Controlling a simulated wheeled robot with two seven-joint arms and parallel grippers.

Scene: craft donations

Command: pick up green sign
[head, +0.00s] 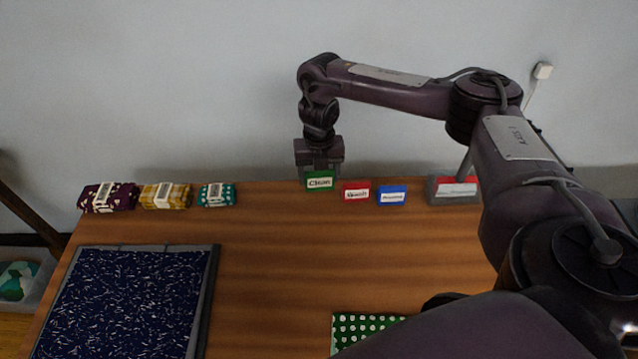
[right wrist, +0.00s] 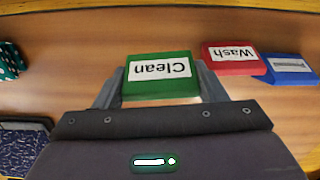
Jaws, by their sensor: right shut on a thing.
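The green sign (head: 319,180) with a white "Clean" label is at the back of the wooden table, left of the red sign. My right gripper (head: 320,170) is above it, pointing down, with its fingers shut on it. In the right wrist view the green sign (right wrist: 160,75) sits between the two fingers (right wrist: 160,88), its label upside down. I cannot tell whether its base touches the table. My left gripper is not in view.
A red sign (head: 356,191) and a blue sign (head: 391,195) stand close to the right. A grey box with a red part (head: 453,190) is farther right. Folded fabrics (head: 165,196) lie at back left. A dark speckled tray (head: 211,270) and green dotted cloth (head: 362,325) are nearer. The table's middle is clear.

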